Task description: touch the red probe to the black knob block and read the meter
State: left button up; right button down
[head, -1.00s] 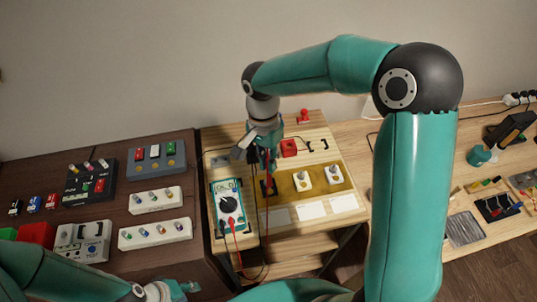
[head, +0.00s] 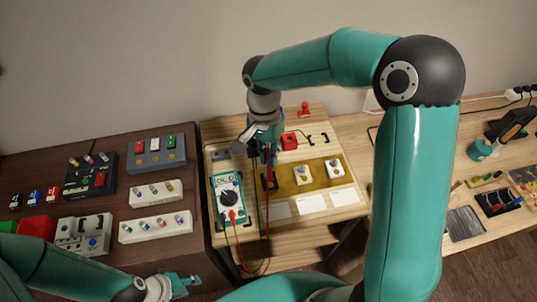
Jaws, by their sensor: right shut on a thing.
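My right gripper (head: 264,152) is shut on the red probe (head: 267,168), which hangs tip down over the panel. The black knob block (head: 270,181) is the leftmost block on the yellow strip, just under the probe. I cannot tell whether the tip touches it. The teal meter (head: 238,212) lies to the left, its screen (head: 227,180) showing small dark characters that I cannot read surely. A red lead runs from the meter to the probe. My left gripper (head: 193,281) is low at the front, away from these things; its jaw gap is unclear.
Two white knob blocks (head: 302,173) stand right of the black one. A red block (head: 289,139) sits behind. Pedal-like boxes (head: 155,225) fill the dark table at left. Cable loops hang at the front edge. My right arm hides part of the right-hand bench.

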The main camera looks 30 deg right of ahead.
jog(key=shift+f+b, duration=0.55)
jog(key=shift+f, duration=0.05)
dwell(3.1)
jog(key=shift+r+p, duration=1.25)
jog(key=shift+r, duration=1.8)
